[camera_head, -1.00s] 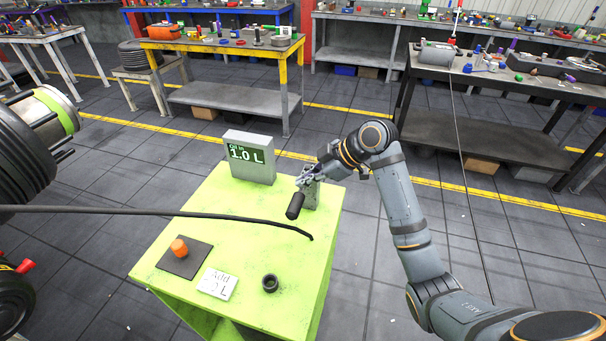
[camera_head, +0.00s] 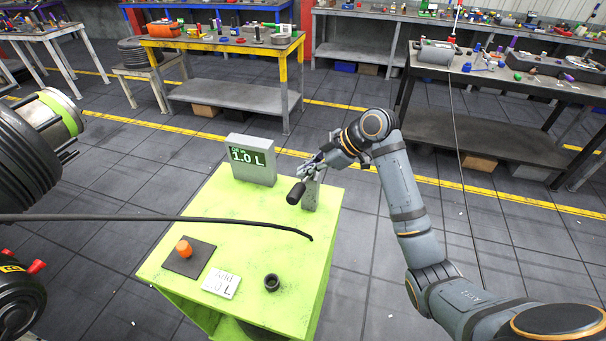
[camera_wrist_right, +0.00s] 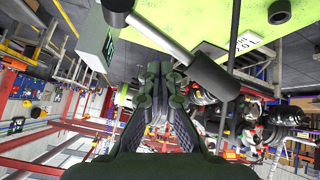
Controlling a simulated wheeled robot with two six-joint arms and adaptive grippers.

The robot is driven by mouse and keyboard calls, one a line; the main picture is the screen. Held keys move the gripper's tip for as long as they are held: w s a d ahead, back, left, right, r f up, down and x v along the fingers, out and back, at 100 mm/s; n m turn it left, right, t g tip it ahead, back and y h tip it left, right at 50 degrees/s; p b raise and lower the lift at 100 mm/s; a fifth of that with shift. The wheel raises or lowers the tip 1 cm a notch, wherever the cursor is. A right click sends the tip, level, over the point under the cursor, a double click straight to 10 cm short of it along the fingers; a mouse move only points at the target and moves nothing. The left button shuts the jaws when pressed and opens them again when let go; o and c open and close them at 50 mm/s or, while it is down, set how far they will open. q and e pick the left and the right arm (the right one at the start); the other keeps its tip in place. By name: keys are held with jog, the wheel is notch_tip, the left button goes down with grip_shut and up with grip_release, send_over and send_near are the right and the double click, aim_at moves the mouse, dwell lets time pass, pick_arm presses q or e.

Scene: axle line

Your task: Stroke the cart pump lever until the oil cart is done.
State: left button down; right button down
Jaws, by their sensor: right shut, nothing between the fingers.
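The lime-green oil cart (camera_head: 232,240) stands in the middle of the head view. Its grey display box (camera_head: 250,161) reads "Oil in 1.0 L". The pump lever's black grip (camera_head: 296,193) sticks out toward me from the grey pump post (camera_head: 312,192) at the cart's right side. My right gripper (camera_head: 312,168) is shut and empty, close by the lever. In the right wrist view the lever's metal rod and black grip (camera_wrist_right: 213,76) cross just beyond my fingertips (camera_wrist_right: 163,76); I cannot tell whether they touch. My left gripper is out of view.
On the cart top are an orange knob (camera_head: 184,247) on a dark plate, a card (camera_head: 221,284) reading "Add" with a partly unreadable litre figure, and a black round port (camera_head: 271,282). A dark thin hose (camera_head: 180,218) crosses in front. Cluttered workbenches stand behind; floor between is clear.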

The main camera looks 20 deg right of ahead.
jog(key=shift+w+d+r, duration=0.1)
jog(key=shift+w+r, duration=0.05)
jog(key=shift+r, duration=0.35)
jog(key=shift+p, duration=0.3)
jog(key=r+p, duration=0.1)
jog(key=w+r+p, duration=0.1)
jog(key=r, duration=0.1)
jog(key=d+r+p, duration=0.1)
jog(key=p, duration=0.1)
jog(key=shift+w+r, duration=0.2)
jog(key=shift+r, duration=0.15)
dwell(2.9)
jog(key=r+n+p, duration=0.1)
jog(key=n, duration=0.4)
jog(key=r+n+p, duration=0.1)
jog(key=n, duration=0.5)
jog(key=w+r+n, duration=0.1)
jog(key=n, duration=0.5)
jog(key=shift+d+r+h+p, duration=0.3)
jog(key=shift+d+h+p, duration=0.05)
jog(key=shift+h+p, duration=0.05)
